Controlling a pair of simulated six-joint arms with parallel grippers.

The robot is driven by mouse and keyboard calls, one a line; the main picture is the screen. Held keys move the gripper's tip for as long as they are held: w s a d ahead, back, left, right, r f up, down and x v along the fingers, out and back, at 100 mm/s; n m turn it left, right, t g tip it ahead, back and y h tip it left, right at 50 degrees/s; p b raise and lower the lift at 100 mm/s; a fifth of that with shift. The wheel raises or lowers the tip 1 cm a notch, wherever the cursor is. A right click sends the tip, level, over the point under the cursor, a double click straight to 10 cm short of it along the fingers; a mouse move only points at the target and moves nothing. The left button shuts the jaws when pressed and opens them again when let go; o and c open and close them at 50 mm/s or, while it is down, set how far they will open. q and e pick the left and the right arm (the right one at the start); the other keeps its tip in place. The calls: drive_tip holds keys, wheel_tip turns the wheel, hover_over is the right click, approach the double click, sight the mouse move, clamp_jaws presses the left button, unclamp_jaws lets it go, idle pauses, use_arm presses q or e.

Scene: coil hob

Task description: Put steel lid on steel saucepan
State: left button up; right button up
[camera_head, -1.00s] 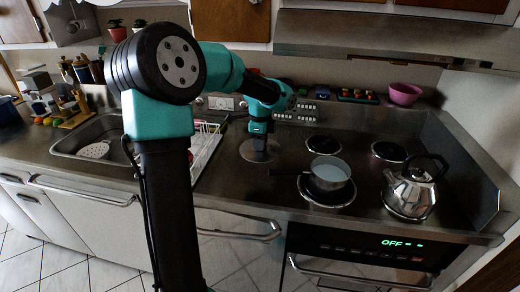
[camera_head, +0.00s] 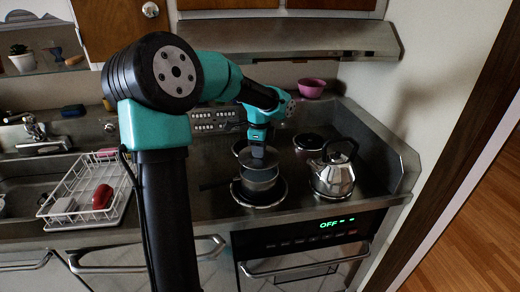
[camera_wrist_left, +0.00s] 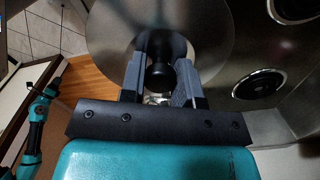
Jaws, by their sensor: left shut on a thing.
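My left gripper (camera_head: 257,150) is shut on the black knob (camera_wrist_left: 160,76) of the steel lid (camera_head: 268,160). In the left wrist view the lid (camera_wrist_left: 218,35) is a wide shiny disc beyond the fingers (camera_wrist_left: 160,80). In the head view the lid is over the steel saucepan (camera_head: 259,184), whose side shows just beneath it. I cannot tell whether the lid touches the rim. The saucepan stands on the front left coil with its dark handle (camera_head: 216,184) pointing left. My right gripper is not seen.
A steel kettle (camera_head: 333,175) stands close to the right of the saucepan. A range hood (camera_head: 290,40) hangs above the back of the hob. A white dish rack (camera_head: 75,205) holding a red item (camera_head: 102,196) is at the left. A pink bowl (camera_head: 312,88) is at the back.

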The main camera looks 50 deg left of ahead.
sight(259, 161)
use_arm(q)
drive_tip(key=shift+f, duration=0.15)
drive_tip(key=shift+f, duration=2.15)
drive_tip(key=shift+f, duration=0.4)
idle(0.6)
drive_tip(key=o, duration=1.5)
drive_tip(key=shift+o, duration=0.2)
drive_tip(key=shift+r, duration=3.5)
